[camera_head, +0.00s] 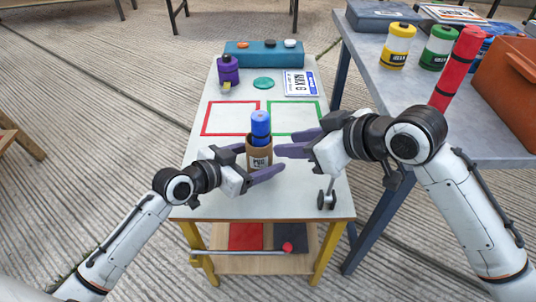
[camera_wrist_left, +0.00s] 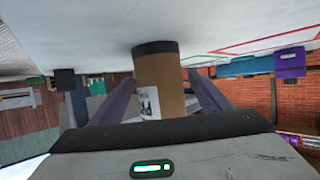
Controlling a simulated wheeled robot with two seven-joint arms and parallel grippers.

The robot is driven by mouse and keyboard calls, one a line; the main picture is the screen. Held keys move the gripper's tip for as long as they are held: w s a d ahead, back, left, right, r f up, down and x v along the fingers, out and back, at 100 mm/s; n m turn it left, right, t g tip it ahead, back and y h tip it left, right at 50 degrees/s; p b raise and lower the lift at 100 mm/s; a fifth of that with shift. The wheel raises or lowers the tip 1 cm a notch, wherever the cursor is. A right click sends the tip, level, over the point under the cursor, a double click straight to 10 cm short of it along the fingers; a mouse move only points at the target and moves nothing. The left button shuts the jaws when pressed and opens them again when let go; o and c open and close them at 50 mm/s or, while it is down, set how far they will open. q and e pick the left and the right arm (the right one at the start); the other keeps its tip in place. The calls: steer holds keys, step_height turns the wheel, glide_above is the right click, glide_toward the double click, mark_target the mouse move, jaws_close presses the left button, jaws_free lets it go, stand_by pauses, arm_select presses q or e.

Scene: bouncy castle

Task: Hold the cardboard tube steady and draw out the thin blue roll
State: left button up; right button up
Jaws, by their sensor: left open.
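The cardboard tube (camera_head: 259,155) stands upright on the white table, brown with a white printed label. The thin blue roll (camera_head: 261,125) sticks up out of its top. My left gripper (camera_head: 264,160) is open, with its purple fingers on either side of the tube. The left wrist view shows the tube (camera_wrist_left: 158,75) upside down between the spread fingers, apparently with gaps beside it; the blue roll is hidden there. My right gripper (camera_head: 286,143) is open and empty just right of the tube, its fingertips below the roll's top.
Red (camera_head: 231,104) and green (camera_head: 296,103) outlined squares lie behind the tube. A purple container (camera_head: 228,70), teal disc (camera_head: 264,83), plate card (camera_head: 300,83) and blue box (camera_head: 240,54) are farther back. The grey side table (camera_head: 390,82) carries yellow, green and red cylinders.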

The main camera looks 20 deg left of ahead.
mark_target(270, 155)
arm_select(q)
steer(key=shift+x, duration=1.9)
